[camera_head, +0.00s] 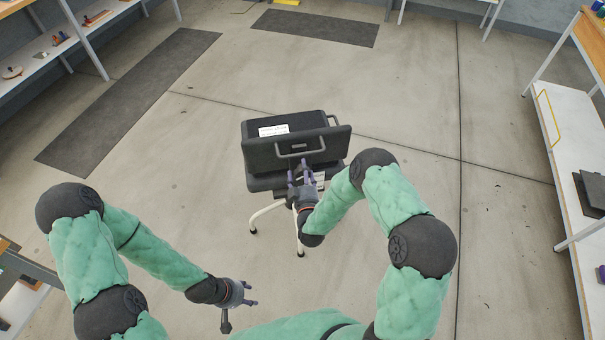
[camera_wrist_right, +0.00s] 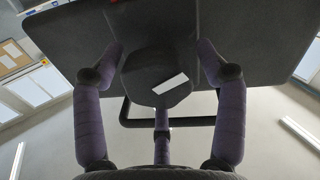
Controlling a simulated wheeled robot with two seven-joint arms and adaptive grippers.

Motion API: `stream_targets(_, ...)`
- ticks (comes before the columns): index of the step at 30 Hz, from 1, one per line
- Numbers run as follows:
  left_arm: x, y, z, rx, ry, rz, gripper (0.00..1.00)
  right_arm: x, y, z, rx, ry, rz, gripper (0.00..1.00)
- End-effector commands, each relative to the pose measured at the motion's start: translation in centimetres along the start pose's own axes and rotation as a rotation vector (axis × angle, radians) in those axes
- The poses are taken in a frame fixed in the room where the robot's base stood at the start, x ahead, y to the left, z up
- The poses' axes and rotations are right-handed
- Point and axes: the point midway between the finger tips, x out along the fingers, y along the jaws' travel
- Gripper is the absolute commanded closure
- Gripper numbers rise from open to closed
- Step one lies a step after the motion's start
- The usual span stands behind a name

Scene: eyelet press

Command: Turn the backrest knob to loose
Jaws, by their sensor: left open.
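A black chair-like piece with a seat, a backrest (camera_head: 262,155) and pale legs stands on the floor in the middle of the head view. In the right wrist view, the dark round backrest knob (camera_wrist_right: 146,72) has a white slanted mark on its face. My right gripper (camera_head: 300,170) is at the near side of the backrest. In its wrist view, the purple fingers (camera_wrist_right: 160,65) are spread around the knob, with small gaps at its sides; contact cannot be made out. My left gripper (camera_head: 252,294) is open and empty, low over the floor and away from the chair.
A grey metal handle (camera_head: 300,146) is on the backrest, and a white label (camera_head: 273,130) shows on the black surface behind it. Shelves (camera_head: 60,48) stand at the left and a workbench (camera_head: 562,165) at the right. The floor around the chair is clear.

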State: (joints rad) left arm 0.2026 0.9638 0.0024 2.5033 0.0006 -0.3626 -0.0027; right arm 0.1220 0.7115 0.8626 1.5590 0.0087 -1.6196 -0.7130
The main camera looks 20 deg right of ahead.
Motion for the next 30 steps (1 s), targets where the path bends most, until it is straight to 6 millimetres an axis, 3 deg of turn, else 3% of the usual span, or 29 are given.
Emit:
stream_targets(14, 0.0, 0.0, 0.0, 0.000, 0.000, 0.000, 0.52, -1.0, 0.0, 0.2, 0.000, -0.006, -0.001, 0.19)
stream_targets(30, 0.0, 0.0, 0.0, 0.000, 0.000, 0.000, 0.52, -10.4, -0.1, 0.1, 0.000, -0.005, -0.002, 0.19)
